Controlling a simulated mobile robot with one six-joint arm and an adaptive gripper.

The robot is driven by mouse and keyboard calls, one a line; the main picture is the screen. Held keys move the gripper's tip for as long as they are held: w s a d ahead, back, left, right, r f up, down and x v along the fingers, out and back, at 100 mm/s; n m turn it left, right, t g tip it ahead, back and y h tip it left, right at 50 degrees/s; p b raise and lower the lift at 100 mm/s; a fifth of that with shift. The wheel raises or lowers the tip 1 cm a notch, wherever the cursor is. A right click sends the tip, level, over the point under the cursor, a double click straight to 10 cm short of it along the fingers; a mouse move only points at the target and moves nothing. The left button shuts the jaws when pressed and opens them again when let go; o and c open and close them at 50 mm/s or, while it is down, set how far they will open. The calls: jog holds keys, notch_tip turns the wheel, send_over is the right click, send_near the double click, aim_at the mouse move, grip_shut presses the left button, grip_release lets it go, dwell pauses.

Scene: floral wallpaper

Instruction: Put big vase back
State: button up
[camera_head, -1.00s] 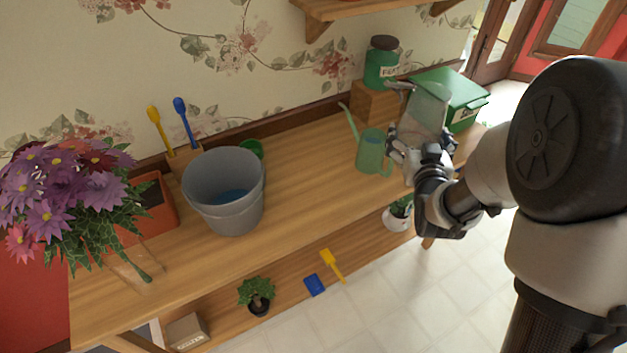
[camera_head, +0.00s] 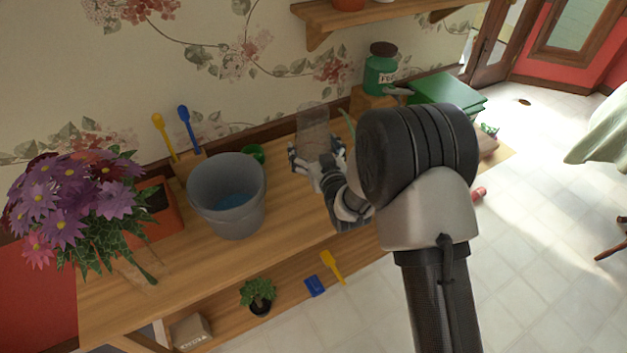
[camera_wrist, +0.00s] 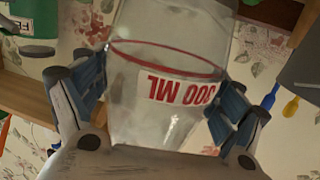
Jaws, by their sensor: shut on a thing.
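My gripper (camera_head: 318,165) is shut on a clear glass vase (camera_head: 313,127) and holds it above the middle of the wooden bench, right of the grey bucket. In the wrist view, the vase (camera_wrist: 160,100) sits between the two fingers of my gripper (camera_wrist: 157,98). It has a red line and red lettering ending in "ML", which appears upside down. The vase looks empty. Its clearance above the bench is hard to judge.
A grey bucket (camera_head: 228,196) with blue inside stands left of my gripper. Purple flowers (camera_head: 65,205) and an orange planter (camera_head: 160,205) are farther left. A green jar (camera_head: 381,70) and green box (camera_head: 446,91) are at the right. A shelf (camera_head: 370,14) hangs above.

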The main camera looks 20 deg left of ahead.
notch_tip(320, 180, down, 11)
jog(key=shift+r+b, duration=0.1)
jog(key=shift+b, duration=1.1)
jog(key=shift+f, duration=0.2)
jog(key=o, duration=1.4)
jog(key=shift+o, duration=0.2)
jog(key=shift+r, duration=0.15)
jog(key=p+v, duration=0.2)
jog(key=v, duration=1)
